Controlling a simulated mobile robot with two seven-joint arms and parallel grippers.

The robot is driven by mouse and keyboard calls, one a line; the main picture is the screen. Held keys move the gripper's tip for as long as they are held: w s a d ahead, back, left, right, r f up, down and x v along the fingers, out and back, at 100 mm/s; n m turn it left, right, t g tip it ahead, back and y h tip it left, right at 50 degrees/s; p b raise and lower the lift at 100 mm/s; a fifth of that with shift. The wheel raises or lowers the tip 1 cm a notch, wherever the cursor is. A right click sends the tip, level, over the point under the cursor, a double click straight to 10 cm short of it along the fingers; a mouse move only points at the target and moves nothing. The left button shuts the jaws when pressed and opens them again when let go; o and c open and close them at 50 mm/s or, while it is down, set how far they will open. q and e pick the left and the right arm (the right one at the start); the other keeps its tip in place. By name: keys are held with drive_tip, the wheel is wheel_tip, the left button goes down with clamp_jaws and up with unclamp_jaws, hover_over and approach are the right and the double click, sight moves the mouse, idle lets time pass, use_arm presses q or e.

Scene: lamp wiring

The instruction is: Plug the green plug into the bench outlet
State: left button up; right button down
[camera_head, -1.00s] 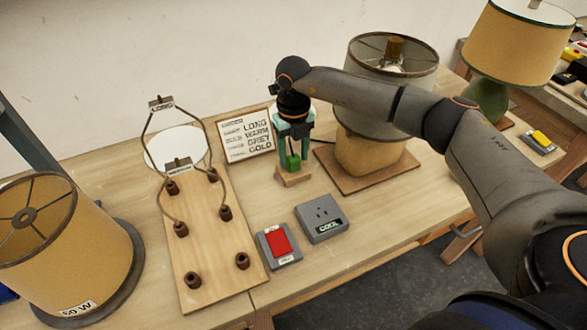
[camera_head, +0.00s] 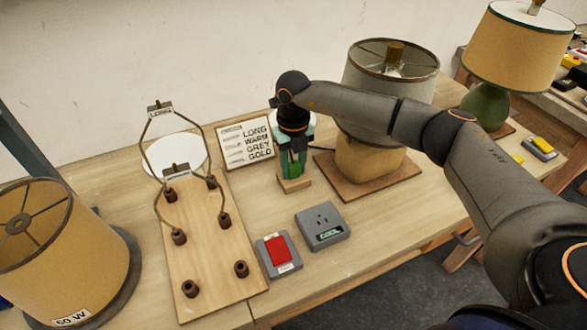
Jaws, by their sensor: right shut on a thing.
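My right gripper (camera_head: 292,165) points down over a small wooden block (camera_head: 295,184), behind the bench outlet. It is shut on the green plug, which is mostly hidden between the fingers and stands at the block. I cannot tell whether the plug still touches the block. The bench outlet (camera_head: 322,226) is a grey box with socket holes and a small green-lettered label, nearer to me and right of the block. Its face is clear. My left gripper is not in view.
A red switch (camera_head: 278,250) sits left of the outlet. A grey-shaded lamp (camera_head: 370,165) is close right of the gripper. A card (camera_head: 246,142) stands behind. Bare bench lies between block and outlet.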

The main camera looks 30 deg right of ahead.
sight(293, 163)
drive_tip(key=shift+r, duration=0.1)
drive_tip(key=shift+r+p, duration=1.3)
drive_tip(key=shift+r, duration=0.3)
drive_tip(key=shift+r+p, duration=0.65)
drive_tip(key=shift+r, duration=0.25)
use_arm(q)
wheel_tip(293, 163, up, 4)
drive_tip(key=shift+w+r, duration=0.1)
use_arm(e)
drive_tip(key=shift+a+f, duration=0.1)
